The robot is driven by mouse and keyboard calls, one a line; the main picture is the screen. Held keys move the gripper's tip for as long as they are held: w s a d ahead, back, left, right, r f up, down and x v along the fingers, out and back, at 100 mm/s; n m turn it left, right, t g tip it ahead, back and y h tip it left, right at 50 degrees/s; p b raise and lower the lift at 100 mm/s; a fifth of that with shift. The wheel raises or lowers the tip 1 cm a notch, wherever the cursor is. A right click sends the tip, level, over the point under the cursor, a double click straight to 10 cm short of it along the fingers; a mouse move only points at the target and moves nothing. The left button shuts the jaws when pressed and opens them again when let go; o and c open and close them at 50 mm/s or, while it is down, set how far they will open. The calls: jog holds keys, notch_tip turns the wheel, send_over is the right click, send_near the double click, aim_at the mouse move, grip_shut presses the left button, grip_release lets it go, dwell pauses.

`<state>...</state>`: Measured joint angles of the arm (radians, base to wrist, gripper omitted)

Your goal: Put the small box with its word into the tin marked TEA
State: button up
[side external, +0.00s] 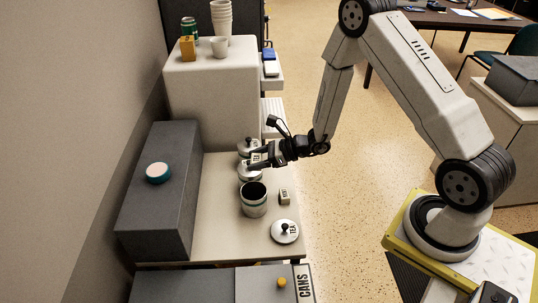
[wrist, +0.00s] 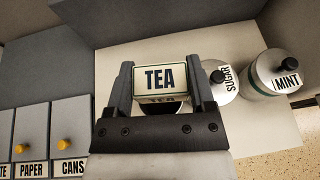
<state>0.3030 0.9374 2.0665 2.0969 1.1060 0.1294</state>
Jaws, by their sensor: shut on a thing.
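My gripper (wrist: 161,70) is shut on a small pale box (wrist: 160,78), with one finger on each side. The box's face reads TEA in the wrist view. In the wrist view the held box and gripper hide most of what is below.
Lidded tins marked SUGAR (wrist: 225,92) and MINT (wrist: 285,82) stand right of the box. Another small block (side external: 284,197) with an unclear word lies by the open tin. A grey raised box (side external: 155,215) borders the counter; drawers include CANS (wrist: 70,135).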

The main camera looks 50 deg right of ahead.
jog(key=shift+f, duration=2.55)
jog(key=o, duration=1.2)
jog(key=shift+v, duration=3.9)
